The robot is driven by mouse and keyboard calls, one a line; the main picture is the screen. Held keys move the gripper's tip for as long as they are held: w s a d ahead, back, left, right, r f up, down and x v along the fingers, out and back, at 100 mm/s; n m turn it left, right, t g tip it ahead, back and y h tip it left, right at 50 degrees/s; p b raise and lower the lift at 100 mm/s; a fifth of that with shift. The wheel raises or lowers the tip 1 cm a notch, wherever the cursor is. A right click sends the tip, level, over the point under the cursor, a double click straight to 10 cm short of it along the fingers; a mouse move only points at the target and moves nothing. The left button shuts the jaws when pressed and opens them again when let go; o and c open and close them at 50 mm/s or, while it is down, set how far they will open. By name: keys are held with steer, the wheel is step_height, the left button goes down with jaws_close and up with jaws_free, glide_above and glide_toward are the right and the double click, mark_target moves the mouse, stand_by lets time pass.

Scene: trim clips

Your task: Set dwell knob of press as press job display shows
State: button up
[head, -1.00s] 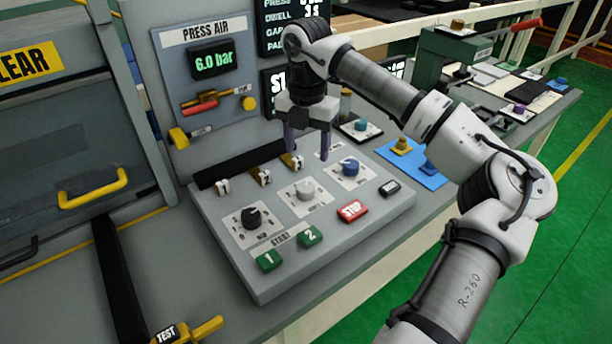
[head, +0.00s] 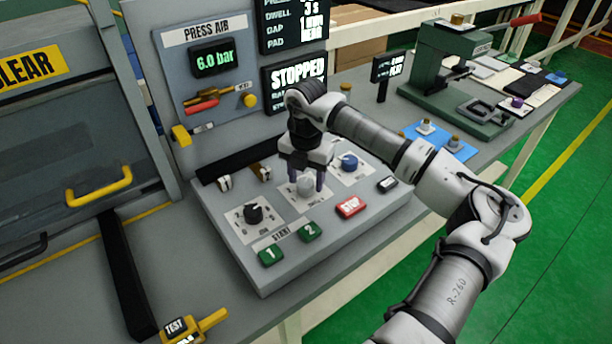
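The press job display (head: 293,25) is cut off at the top edge; its dwell line reads 3 s. The sloped control panel (head: 230,250) carries a black knob (head: 253,214), a grey knob (head: 305,186) and a blue knob (head: 347,161) in a diagonal row. Their labels and pointer settings are too small to read, so I cannot tell from print which is dwell. My gripper (head: 305,181) points down over the grey knob, open, with one finger on either side of it. Whether the fingers touch it is unclear.
Green buttons (head: 271,255) and a red stop button (head: 351,206) lie in front of the knobs. Toggle switches (head: 224,182) stand behind. A status display (head: 293,80) reads STOPPED. A blue mat (head: 455,154) and green hand press (head: 440,62) are at right.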

steer(key=c, duration=0.8)
steer(key=shift+o, duration=0.2)
steer(key=shift+f+b, duration=0.1)
steer(key=shift+b, duration=0.4)
steer(key=shift+f+n+b, duration=0.1)
steer(key=shift+n+b, duration=0.7)
steer(key=shift+b, duration=0.05)
steer(key=n+b, duration=0.2)
steer(key=b, duration=0.1)
steer(key=n+b, duration=0.2)
steer(key=n, duration=0.1)
steer(key=shift+a+n+b, duration=0.1)
steer(key=shift+n+b, duration=0.2)
steer(key=shift+b, duration=0.05)
steer(key=shift+r+n+b, duration=0.2)
steer(key=shift+n+b, duration=0.45)
steer(key=shift+n, duration=0.55)
steer(key=shift+r, duration=0.1)
